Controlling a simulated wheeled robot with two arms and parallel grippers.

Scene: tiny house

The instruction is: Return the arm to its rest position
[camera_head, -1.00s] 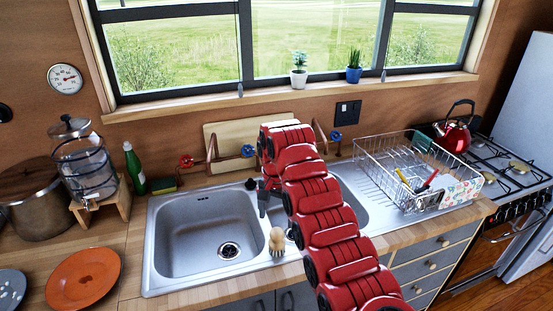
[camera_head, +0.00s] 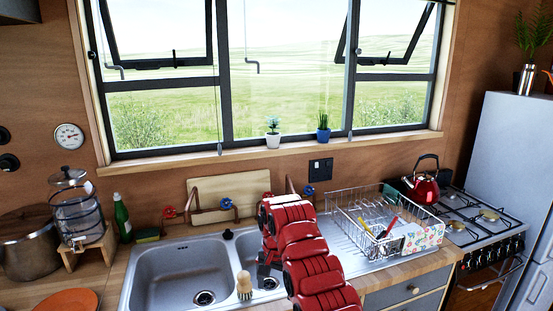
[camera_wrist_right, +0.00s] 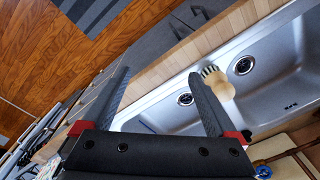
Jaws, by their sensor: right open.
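My red right arm (camera_head: 306,262) reaches over the sink from the bottom edge in the head view. Its gripper (camera_head: 268,272) hangs over the right basin, small and partly hidden by the arm. In the right wrist view the gripper (camera_wrist_right: 160,88) shows two dark fingers spread apart with nothing between them. A round-headed wooden brush (camera_head: 244,284) stands at the sink's front edge beside the gripper. In the wrist view the brush (camera_wrist_right: 223,88) is just beyond the right finger, apart from or touching it, I cannot tell. My left gripper is not in view.
The double sink (camera_head: 165,280) lies below the window. A wire dish rack (camera_head: 350,215) stands right of the sink, with a red kettle (camera_head: 422,188) on the stove behind. A glass dispenser (camera_head: 78,215) and green bottle (camera_head: 122,217) stand left.

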